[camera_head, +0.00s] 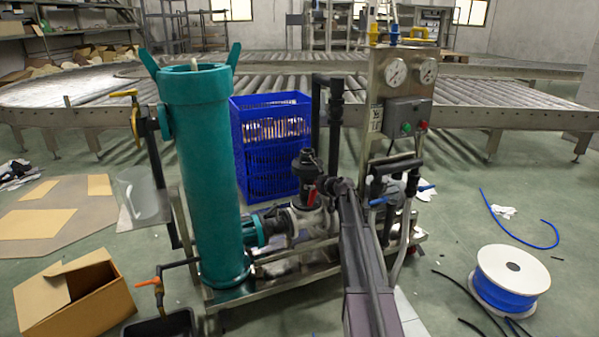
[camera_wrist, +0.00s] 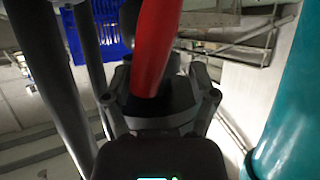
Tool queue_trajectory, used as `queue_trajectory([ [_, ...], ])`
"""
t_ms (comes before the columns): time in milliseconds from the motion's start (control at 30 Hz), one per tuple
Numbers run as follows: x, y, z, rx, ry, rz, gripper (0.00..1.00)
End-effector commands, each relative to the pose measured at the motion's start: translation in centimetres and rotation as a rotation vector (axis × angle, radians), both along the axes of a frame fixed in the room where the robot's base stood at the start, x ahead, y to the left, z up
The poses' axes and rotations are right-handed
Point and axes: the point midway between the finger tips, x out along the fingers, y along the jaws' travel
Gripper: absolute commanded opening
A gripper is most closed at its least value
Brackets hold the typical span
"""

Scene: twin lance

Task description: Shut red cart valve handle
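The red valve handle (camera_head: 311,194) sits on a black valve body (camera_head: 305,165) above the pump on the cart. In the wrist view the red handle (camera_wrist: 155,42) is large and close. It runs down from the top edge to the middle of my gripper (camera_wrist: 160,88), overlapping the dark fingers. My gripper also shows in the head view (camera_head: 338,186), just right of the red handle. The fingertips are dark and partly hidden, so I cannot tell whether they touch or clasp the handle.
A teal cylinder (camera_head: 208,180) stands at the cart's left. A gauge panel (camera_head: 398,95) and pipes with blue handles (camera_head: 378,201) stand at the right. Blue crates (camera_head: 268,150) are behind. A cardboard box (camera_head: 75,295) and a blue hose spool (camera_head: 508,280) lie on the floor.

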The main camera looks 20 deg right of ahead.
Motion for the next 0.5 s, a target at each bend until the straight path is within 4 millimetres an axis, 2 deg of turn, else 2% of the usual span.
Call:
queue_trajectory([
  [500, -6.2, -1.3, 2.8, -0.002, 0.0, -0.001, 0.72],
])
